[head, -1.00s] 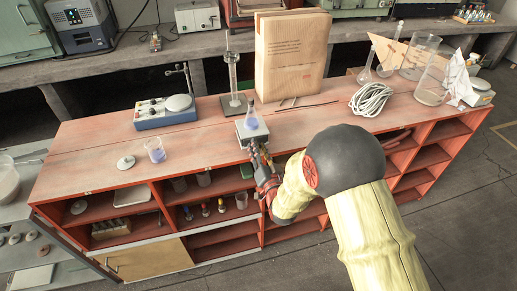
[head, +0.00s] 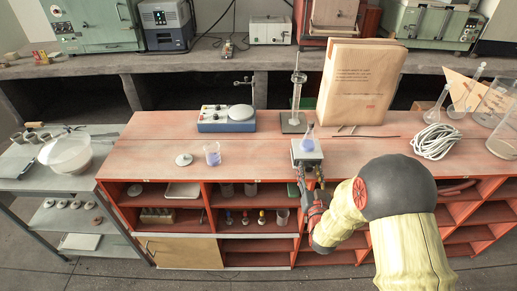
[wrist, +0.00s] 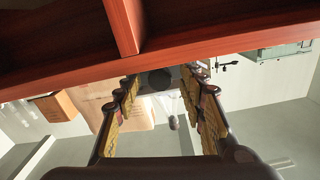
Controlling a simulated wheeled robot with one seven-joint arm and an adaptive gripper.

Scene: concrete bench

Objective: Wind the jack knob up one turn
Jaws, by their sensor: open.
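The jack (head: 307,158) is a small grey lab lift on the front edge of the red bench. A conical flask (head: 309,138) with blue-violet liquid stands upright on its top plate. My gripper (head: 310,176) is at the jack's front side, just over the bench edge. In the wrist view, a dark round knob (wrist: 160,79) lies between the open fingertips of my gripper (wrist: 161,82). A gap shows on each side of the knob, and I see no contact. In the head view my fingers hide the knob.
A large paper bag (head: 361,82), a burette stand (head: 294,122) and a coiled cable (head: 436,141) stand behind and right of the jack. A beaker (head: 212,154) and a stirrer (head: 227,119) are to the left. The red bench edge (wrist: 220,44) runs close to my fingers.

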